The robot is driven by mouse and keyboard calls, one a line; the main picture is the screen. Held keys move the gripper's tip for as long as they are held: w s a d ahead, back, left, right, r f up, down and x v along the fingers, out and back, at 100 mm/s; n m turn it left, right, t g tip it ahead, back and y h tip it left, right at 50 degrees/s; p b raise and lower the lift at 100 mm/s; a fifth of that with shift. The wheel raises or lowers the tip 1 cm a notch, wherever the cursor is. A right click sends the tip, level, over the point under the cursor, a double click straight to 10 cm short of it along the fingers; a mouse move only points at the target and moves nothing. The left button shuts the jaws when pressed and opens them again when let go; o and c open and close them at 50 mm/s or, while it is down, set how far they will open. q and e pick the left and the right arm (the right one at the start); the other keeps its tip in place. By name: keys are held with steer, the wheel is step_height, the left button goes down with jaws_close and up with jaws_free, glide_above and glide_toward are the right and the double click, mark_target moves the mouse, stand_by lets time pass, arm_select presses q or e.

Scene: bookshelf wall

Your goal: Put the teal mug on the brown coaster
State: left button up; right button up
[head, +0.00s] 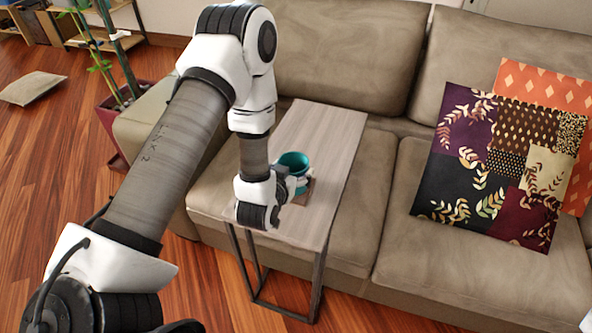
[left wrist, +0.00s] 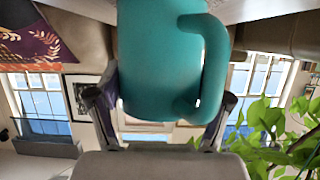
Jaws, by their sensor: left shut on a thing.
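The teal mug (head: 294,161) is at the side table, its lower part hidden by my left gripper (head: 285,185). In the left wrist view the mug (left wrist: 160,60) fills the top middle, with its handle on the right. My left gripper is shut on the mug, with one finger on each side of it. The brown coaster (head: 306,197) shows only as a small strip beside the gripper, at the mug's base. I cannot tell whether the mug touches the coaster. My right gripper is not in view.
The narrow wooden side table (head: 327,130) stands over the sofa seat, clear toward its far end. A sofa (head: 400,190) with patterned cushions (head: 500,170) is on the right. A potted plant (head: 112,105) stands on the left behind my arm.

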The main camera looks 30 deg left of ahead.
arm_select(q)
steer(key=o, duration=1.2)
steer(key=shift+s+r, duration=0.1)
steer(key=shift+s, duration=0.05)
steer(key=shift+o, duration=0.7)
steer(key=shift+s+r, duration=0.1)
steer(key=shift+s, duration=0.05)
steer(key=v, duration=0.4)
steer(key=shift+s+d, duration=0.15)
steer(key=shift+s, duration=0.2)
steer(key=r+p+v, duration=0.1)
steer(key=p+v, duration=0.5)
steer(key=p, duration=0.1)
steer(key=s+d+f+m+g+h, duration=0.15)
steer(key=s+d+f+g, duration=0.25)
steer(key=s+f+g, duration=0.45)
steer(key=s+d+f+g+h+p, duration=0.1)
steer(key=s+f+g, duration=0.3)
steer(key=s, duration=0.5)
steer(key=shift+s+d+m+p, duration=0.35)
steer(key=shift+d+p, duration=0.15)
steer(key=shift+p, duration=0.3)
